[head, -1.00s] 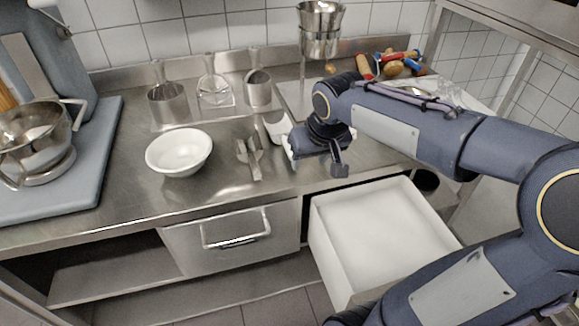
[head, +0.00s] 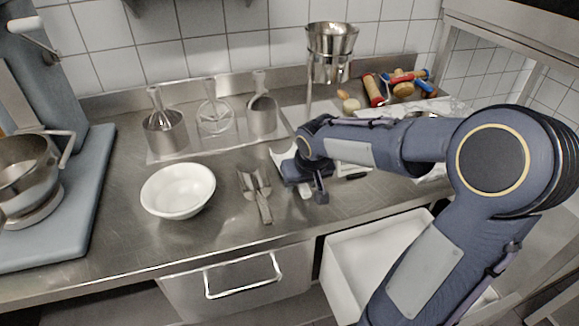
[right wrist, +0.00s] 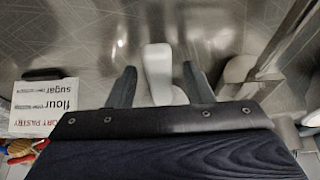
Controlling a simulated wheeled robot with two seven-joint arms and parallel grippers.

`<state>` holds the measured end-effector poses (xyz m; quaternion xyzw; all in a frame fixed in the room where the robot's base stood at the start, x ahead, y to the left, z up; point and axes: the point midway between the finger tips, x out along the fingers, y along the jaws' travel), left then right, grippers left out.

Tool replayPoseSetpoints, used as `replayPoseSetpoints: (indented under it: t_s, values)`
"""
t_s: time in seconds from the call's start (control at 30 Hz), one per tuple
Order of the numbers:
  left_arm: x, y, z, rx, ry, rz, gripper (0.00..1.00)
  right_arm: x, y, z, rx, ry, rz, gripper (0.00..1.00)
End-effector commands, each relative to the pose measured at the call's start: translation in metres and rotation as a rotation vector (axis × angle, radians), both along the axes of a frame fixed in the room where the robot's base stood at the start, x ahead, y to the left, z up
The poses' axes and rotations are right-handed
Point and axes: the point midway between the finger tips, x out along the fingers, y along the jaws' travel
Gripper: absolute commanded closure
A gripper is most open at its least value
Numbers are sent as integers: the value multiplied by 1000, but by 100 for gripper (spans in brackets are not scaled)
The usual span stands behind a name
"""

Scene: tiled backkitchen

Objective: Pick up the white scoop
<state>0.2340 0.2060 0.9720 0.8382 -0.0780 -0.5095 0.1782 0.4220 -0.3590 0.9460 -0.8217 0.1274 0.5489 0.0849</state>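The white scoop (head: 281,157) lies on the steel counter, largely hidden behind my right gripper in the head view. In the right wrist view the white scoop (right wrist: 158,68) lies between the two dark fingers, with a gap on both sides. My right gripper (head: 306,197) points down over it, close above the counter. It is open and holds nothing; the fingers also show in the right wrist view (right wrist: 160,76). My left gripper is out of view.
A metal scoop (head: 260,189) lies just left of my right gripper, with a white bowl (head: 178,190) further left. A flour and sugar card (right wrist: 45,104) lies nearby. An open white drawer (head: 345,262) is below.

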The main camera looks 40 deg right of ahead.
Motion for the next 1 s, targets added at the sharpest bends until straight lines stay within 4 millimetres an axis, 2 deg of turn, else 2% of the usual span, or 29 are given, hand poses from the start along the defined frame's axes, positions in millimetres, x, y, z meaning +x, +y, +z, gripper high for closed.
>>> replayPoseSetpoints:
  t_s: [0.07,0.33,0.77,0.87,1.0]
  values:
    - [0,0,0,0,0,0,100,0,0,0,0,0,0,64]
    - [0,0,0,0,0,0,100,0,0,0,0,0,0,100]
    - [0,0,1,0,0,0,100,0,0,6,-1,-2,0,100]
    - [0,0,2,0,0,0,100,1,0,15,-1,-5,-1,100]
    - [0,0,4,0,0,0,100,0,0,37,-1,-7,0,100]
